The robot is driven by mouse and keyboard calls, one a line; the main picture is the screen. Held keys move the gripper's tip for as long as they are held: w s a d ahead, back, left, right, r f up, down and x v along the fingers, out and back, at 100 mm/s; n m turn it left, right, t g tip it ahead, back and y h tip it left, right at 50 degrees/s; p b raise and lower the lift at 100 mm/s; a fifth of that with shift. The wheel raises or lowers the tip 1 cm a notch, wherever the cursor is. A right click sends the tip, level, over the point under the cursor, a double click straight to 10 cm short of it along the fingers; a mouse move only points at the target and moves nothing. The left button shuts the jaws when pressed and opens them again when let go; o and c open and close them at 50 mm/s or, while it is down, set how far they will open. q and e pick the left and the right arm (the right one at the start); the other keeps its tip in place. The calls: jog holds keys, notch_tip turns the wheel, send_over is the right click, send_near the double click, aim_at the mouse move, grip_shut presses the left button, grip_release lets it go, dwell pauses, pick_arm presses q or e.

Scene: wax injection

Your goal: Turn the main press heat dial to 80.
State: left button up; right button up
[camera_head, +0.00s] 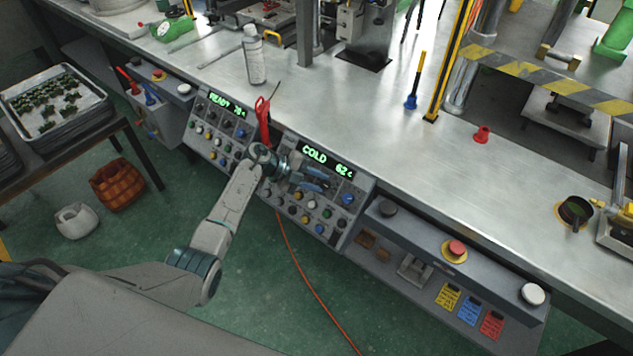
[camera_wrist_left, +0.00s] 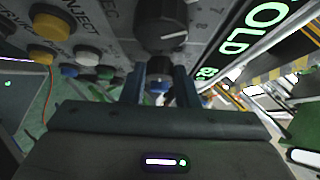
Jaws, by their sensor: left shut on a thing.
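The control panel (camera_head: 299,194) on the bench front has a green display (camera_head: 328,162) reading COLD and about 62 C. My left gripper (camera_head: 322,181) is at this panel, just below the display. Just above that, a larger black dial (camera_wrist_left: 162,25) with a white pointer line and printed numbers stands on the panel. My right gripper is not in view.
A second panel (camera_head: 219,131) with a READY display stands to the left. Red-handled pliers (camera_head: 263,122) are beside my wrist. Yellow and white buttons (camera_wrist_left: 50,27) line the panel. A red button (camera_head: 456,248) is to the right. A spray bottle (camera_head: 254,55) stands on the bench.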

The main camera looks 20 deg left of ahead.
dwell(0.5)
pick_arm(q)
jog(key=o, duration=1)
jog(key=shift+c, duration=0.2)
jog(key=b+v, duration=0.2)
jog(key=v, duration=0.8)
jog(key=shift+a+r, duration=0.25)
